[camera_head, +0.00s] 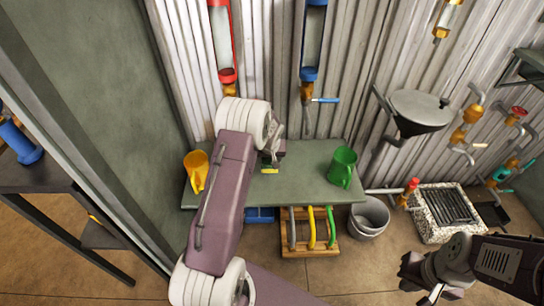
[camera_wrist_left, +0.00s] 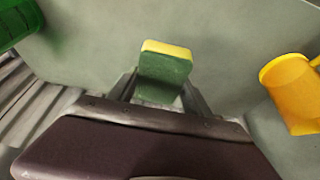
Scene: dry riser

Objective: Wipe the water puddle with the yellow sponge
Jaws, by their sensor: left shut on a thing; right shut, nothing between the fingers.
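The yellow sponge (camera_head: 270,171), with a green side, shows in the left wrist view (camera_wrist_left: 164,75) between the fingers of my left gripper. My left gripper (camera_head: 272,160) is shut on it over the middle of the grey-green table (camera_head: 310,187). I cannot tell whether the sponge touches the tabletop. I cannot make out a water puddle; my left arm hides part of the table. My right gripper (camera_head: 418,283) is shut and empty, low at the right, away from the table.
A yellow mug (camera_head: 196,170) stands at the table's left end and a green mug (camera_head: 343,166) at its right. A grey bucket (camera_head: 369,217) and a wooden crate with hoses (camera_head: 310,250) are on the floor. Pipes and valves line the right wall.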

